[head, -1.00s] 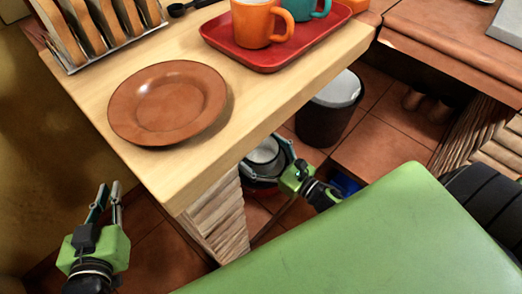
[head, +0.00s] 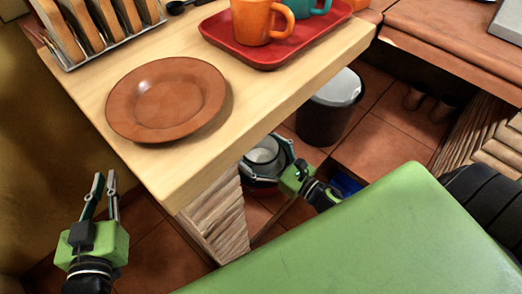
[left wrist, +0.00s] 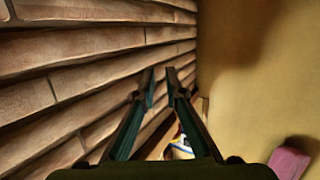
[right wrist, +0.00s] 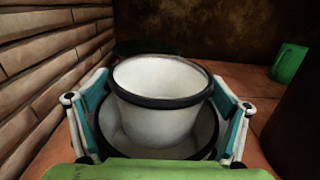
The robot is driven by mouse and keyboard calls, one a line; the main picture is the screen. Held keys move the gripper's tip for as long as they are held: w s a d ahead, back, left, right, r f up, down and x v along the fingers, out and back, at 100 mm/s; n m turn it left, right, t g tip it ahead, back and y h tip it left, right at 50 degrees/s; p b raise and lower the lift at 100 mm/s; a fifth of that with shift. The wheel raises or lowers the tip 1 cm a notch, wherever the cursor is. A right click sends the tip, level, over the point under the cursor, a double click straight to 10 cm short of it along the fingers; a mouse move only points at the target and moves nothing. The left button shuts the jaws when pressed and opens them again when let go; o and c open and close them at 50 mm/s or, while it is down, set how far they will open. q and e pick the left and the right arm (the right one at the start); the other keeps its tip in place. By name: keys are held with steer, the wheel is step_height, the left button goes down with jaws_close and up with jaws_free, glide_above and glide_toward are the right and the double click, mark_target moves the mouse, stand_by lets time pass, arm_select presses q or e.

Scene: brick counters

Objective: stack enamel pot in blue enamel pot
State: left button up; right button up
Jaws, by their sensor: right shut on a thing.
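The enamel pot (right wrist: 158,112), white with a black rim, is upright between the fingers of my right gripper (right wrist: 160,80) in the right wrist view. The fingertips press on its two sides. Below and around it is a larger pot with a white inside and dark rim, the blue enamel pot (right wrist: 113,138); its outer side is hidden. The enamel pot's lower part is within its opening; I cannot tell whether it touches the bottom. In the head view both pots show beyond the counter edge at my right gripper (head: 262,160). My left gripper (head: 104,180) is open and empty.
The wooden counter (head: 180,185) overhangs near both arms and bears a brown plate (head: 166,98), a red tray (head: 285,52) and a rack (head: 105,28). A bin (head: 330,105) stands on the floor beyond the pots. A brick wall (right wrist: 45,50) runs left of them.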

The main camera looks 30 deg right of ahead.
steer(key=o, duration=1)
arm_select(q)
steer(key=shift+w+d+r, duration=0.1)
steer(key=shift+w+r, duration=0.05)
steer(key=shift+r, duration=0.4)
arm_select(e)
steer(key=shift+r+p, duration=0.65)
steer(key=shift+p, duration=0.1)
arm_select(q)
steer(key=s+a+f+g+y, duration=0.1)
steer(key=s+a+f+g, duration=0.1)
steer(key=s+f+g, duration=0.3)
step_height(320, 180, down, 4)
steer(key=shift+a+f+y, duration=0.2)
steer(key=shift+a+y, duration=0.1)
arm_select(e)
steer(key=v, duration=1.2)
steer(key=shift+f, duration=0.1)
